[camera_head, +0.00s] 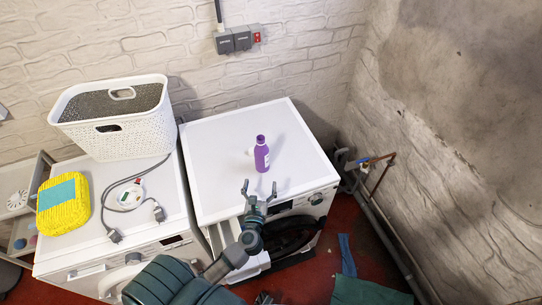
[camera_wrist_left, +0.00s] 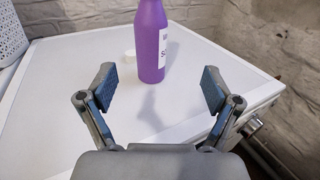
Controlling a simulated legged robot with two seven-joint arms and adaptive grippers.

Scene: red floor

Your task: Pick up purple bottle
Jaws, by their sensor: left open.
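The purple bottle (camera_head: 261,155) stands upright on the white top of the right-hand machine (camera_head: 215,150). In the left wrist view the bottle (camera_wrist_left: 151,45) is ahead, near the middle, with a white label on its right side and its top cut off by the frame. My left gripper (camera_head: 259,188) is open and empty at the front edge of the machine top, short of the bottle. In the left wrist view its two fingers (camera_wrist_left: 158,90) are spread wide, with the bottle beyond them, roughly between them. My right gripper is not clearly seen.
A white basket (camera_head: 115,115), a yellow package (camera_head: 63,205) and a grey cable (camera_head: 130,200) lie on the left machine. The machine top around the bottle is mostly clear. A brick wall (camera_head: 290,60) stands behind.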

